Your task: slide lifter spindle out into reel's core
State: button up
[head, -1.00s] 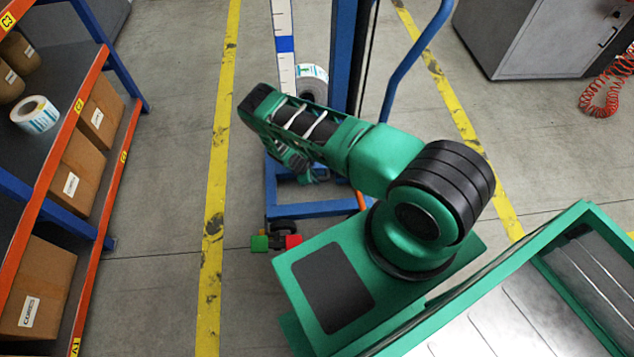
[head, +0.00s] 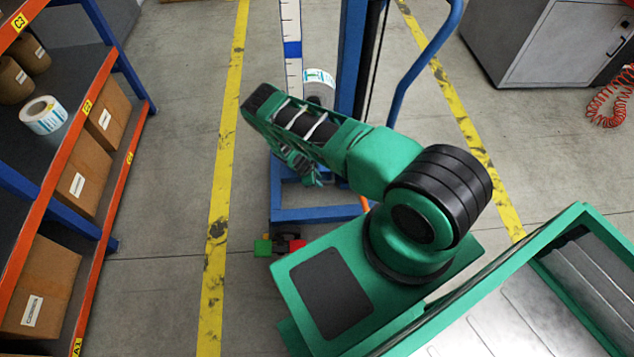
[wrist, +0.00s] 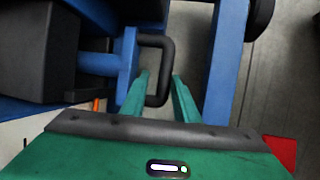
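In the head view the lifter's blue mast (head: 352,60) stands beyond my arm, with a white scale strip beside it. A white label reel (head: 319,84) with teal print shows by the mast, partly hidden by my forearm. In the wrist view a blue rod (wrist: 98,64) meets a blue plate that carries a black loop handle (wrist: 165,72). I cannot tell for certain that this rod is the spindle. My gripper (wrist: 160,78) is open. Its two green fingers appear on either side of the handle's outer bar, with no visible grip. The reel's core is hidden.
A shelf rack (head: 95,170) with boxes and another label reel (head: 44,115) stands at left. A grey cabinet (head: 550,40) stands at the back right. A blue curved handle (head: 428,50) rises right of the mast. Floor between the yellow lines is partly clear.

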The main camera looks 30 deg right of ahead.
jog(key=v, duration=1)
jog(key=shift+a, duration=0.15)
